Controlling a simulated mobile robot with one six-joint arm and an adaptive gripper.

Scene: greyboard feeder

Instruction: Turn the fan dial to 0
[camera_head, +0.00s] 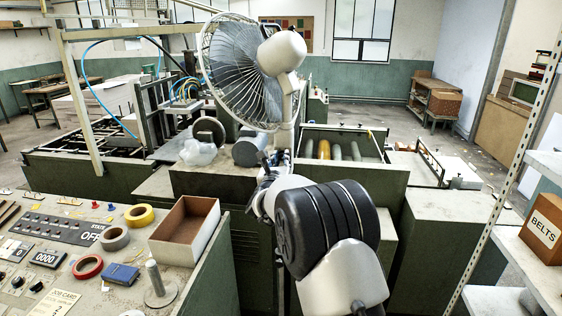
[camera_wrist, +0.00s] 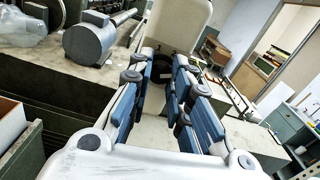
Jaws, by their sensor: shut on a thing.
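The fan (camera_head: 238,70) stands on a pale post (camera_head: 287,125) beyond my arm, its cage facing left. In the wrist view its cream body (camera_wrist: 175,22) rises just past my fingertips. A dark dial (camera_wrist: 159,72) on the fan's front shows between the fingertips, partly covered by them. My gripper (camera_wrist: 165,66) has its blue-padded fingers on both sides of the dial and is shut on it. In the head view my gripper (camera_head: 268,162) is mostly hidden by my arm, and the dial is hidden.
A grey motor (camera_wrist: 90,40) and a plastic bag (camera_head: 198,153) lie left of the fan. A control desk at the left holds an open box (camera_head: 186,230) and tape rolls (camera_head: 139,215). A shelf with a BELTS box (camera_head: 545,230) stands at the right.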

